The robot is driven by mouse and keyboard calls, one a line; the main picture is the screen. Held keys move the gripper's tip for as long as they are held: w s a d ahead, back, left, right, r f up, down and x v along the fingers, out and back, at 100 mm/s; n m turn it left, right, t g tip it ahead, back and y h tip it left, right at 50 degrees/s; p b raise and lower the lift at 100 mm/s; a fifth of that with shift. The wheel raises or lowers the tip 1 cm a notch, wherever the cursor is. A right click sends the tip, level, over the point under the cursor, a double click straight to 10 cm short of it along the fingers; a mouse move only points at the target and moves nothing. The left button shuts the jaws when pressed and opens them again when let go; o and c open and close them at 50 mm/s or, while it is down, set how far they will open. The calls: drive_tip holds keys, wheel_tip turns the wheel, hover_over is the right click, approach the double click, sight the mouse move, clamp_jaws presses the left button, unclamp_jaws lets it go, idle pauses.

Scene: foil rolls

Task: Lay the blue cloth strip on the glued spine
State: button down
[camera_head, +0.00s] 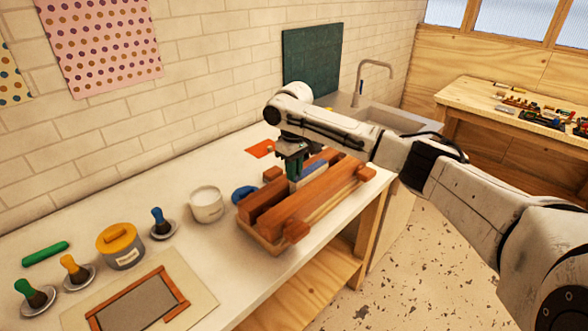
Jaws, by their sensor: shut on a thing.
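My gripper (294,172) points down over the wooden press (322,201) and is shut on the blue cloth strip (314,167). The strip shows as a small blue patch just right of the fingers, between the two reddish-brown beams. A pale grey block, seemingly the book, shows below the strip in the press. The fingers hide part of both, and I cannot tell whether the strip touches the spine. No glue can be made out at this size.
A white pot (206,204) and a dark blue item (243,194) stand left of the press. A yellow-lidded tub (121,246), brushes on dishes and a framed grey board (138,303) are further left. An orange sheet (260,149) lies behind. The press sits near the bench's front edge.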

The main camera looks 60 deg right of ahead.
drive_tip(key=c, duration=1)
unclamp_jaws()
drive_tip(key=shift+c, duration=0.2)
drive_tip(key=shift+o, duration=0.4)
drive_tip(key=shift+o, duration=1.2)
drive_tip(key=shift+r, duration=0.1)
drive_tip(key=shift+r+p, duration=1.9)
drive_tip(key=shift+r, duration=1.5)
